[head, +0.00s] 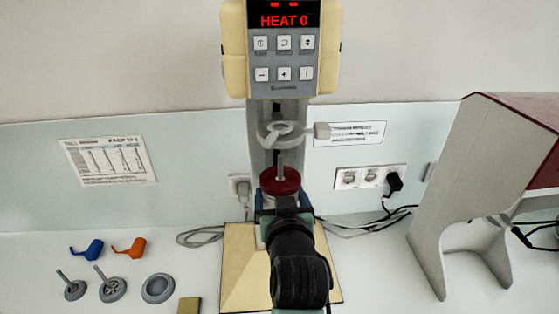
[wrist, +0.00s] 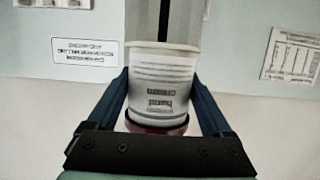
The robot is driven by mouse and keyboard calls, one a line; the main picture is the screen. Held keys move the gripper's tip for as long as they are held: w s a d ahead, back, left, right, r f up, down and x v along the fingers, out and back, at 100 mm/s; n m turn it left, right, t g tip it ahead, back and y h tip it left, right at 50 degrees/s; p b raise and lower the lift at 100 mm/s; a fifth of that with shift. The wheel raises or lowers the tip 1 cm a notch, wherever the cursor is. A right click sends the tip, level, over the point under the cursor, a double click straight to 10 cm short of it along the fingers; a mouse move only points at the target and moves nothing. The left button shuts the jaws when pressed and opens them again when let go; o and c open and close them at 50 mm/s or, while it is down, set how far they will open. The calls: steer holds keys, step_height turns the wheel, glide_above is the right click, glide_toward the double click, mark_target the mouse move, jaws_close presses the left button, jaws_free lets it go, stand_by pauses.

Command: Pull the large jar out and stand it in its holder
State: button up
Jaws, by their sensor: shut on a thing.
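The large jar (wrist: 160,85) is white with printed lines and small dark label marks. It stands between the two blue fingers of my gripper (wrist: 160,78) in the wrist view, with a red edge at its lower end in that picture. In the head view my gripper (head: 284,203) is at the foot of the mill, shut on the jar. A red disc (head: 280,181) shows there, with a thin shaft running up from it; my arm hides most of the jar. A grey ring bracket (head: 270,135) sits above on the mill's column. I cannot tell whether it is the holder.
The cream mill (head: 232,50) reads HEAT 0 and stands on a beige base (head: 240,280). Blue and orange parts (head: 130,247) and several grey discs (head: 158,288) lie at left. A grey and red machine (head: 455,180) stands at right. Cables lie behind the mill.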

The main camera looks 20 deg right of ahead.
steer(key=shift+f, duration=0.25)
steer(key=s+a, duration=0.2)
steer(key=s, duration=0.7)
steer(key=shift+s+a+p, duration=0.3)
steer(key=shift+a+p, duration=0.1)
steer(key=shift+p, duration=0.05)
stand_by(0.8)
